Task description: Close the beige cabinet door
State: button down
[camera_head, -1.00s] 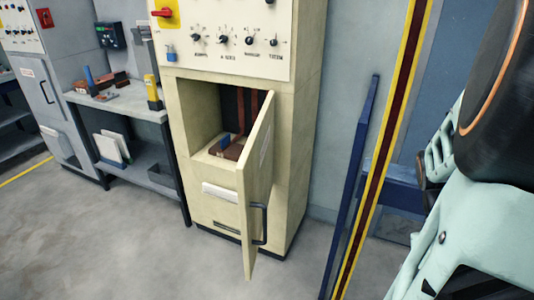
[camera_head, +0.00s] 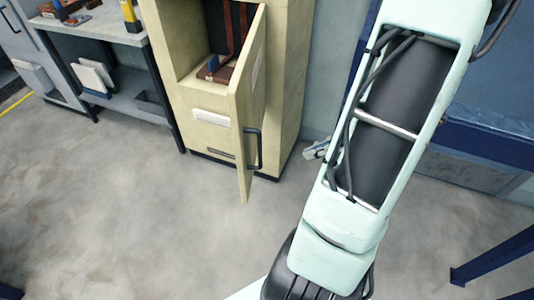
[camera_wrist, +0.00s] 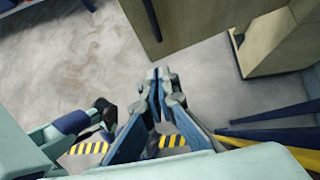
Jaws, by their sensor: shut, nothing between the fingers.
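The beige cabinet (camera_head: 285,90) stands at the upper middle of the head view. Its beige door (camera_head: 243,110) is swung open toward the front, with a dark bar handle (camera_head: 255,148) on its outer face. Brown and blue items show inside the opening. In the wrist view, what looks like the door (camera_wrist: 180,18) is at the top, beyond the fingertips. My gripper (camera_wrist: 158,76) is shut and empty there, apart from the door. In the head view, a small part of it (camera_head: 317,150) shows right of the door; my arm hides the rest.
A grey shelf table (camera_head: 110,32) with items on it stands left of the cabinet. Dark blue framework (camera_head: 490,145) stands at the right behind my arm. Grey floor (camera_head: 130,210) in front of the cabinet is clear.

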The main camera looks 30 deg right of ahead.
jog(key=w+a+r+x, duration=0.1)
jog(key=r+x, duration=0.1)
jog(key=x, duration=1)
jog(key=shift+w+a+f+b, duration=0.25)
jog(key=shift+w+f+b, duration=0.05)
jog(key=shift+w, duration=0.3)
jog(key=shift+w+a, duration=0.1)
